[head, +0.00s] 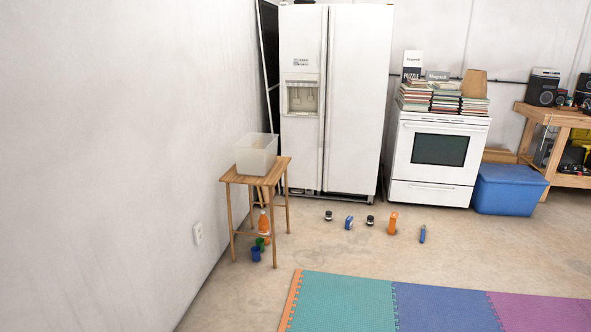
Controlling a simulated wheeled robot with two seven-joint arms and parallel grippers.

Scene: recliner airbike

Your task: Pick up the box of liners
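Several small items stand or lie on the concrete floor in front of the fridge and oven. One is an upright orange item (392,223), one is a small blue and white item (349,222), and one is a slim blue item (422,234). Two small dark items with light parts (328,216) and (370,220) are among them. I cannot tell which of these, if any, is the box of liners; no label is readable. Neither of my grippers is in view.
A wooden side table (232,178) with a translucent bin (257,155) stands by the left wall. An orange bottle (264,222) and cups are beneath it. A white fridge (352,95), white oven (438,150) and blue tub (508,190) line the back. Foam mats (440,305) lie in front.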

